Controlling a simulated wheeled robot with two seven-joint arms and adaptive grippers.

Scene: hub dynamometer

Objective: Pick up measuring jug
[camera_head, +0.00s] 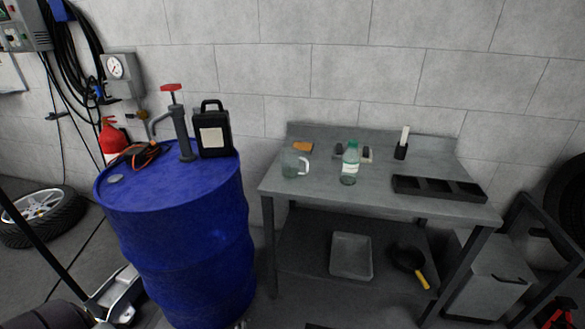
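The measuring jug (291,163) is clear, with a pale handle on its right side. It stands upright near the left end of the grey metal workbench (330,196). A green-tinted clear bottle (350,165) with a green cap and a pale label stands to its right, a short gap away. Neither of my grippers can be made out in the head view, and nothing touches the jug.
A blue drum (185,235) stands left of the bench, carrying a hand pump (181,130) and a black canister (213,132). An orange item (303,146) lies behind the jug. A black divided tray (438,189) lies at the right. The bench front is clear.

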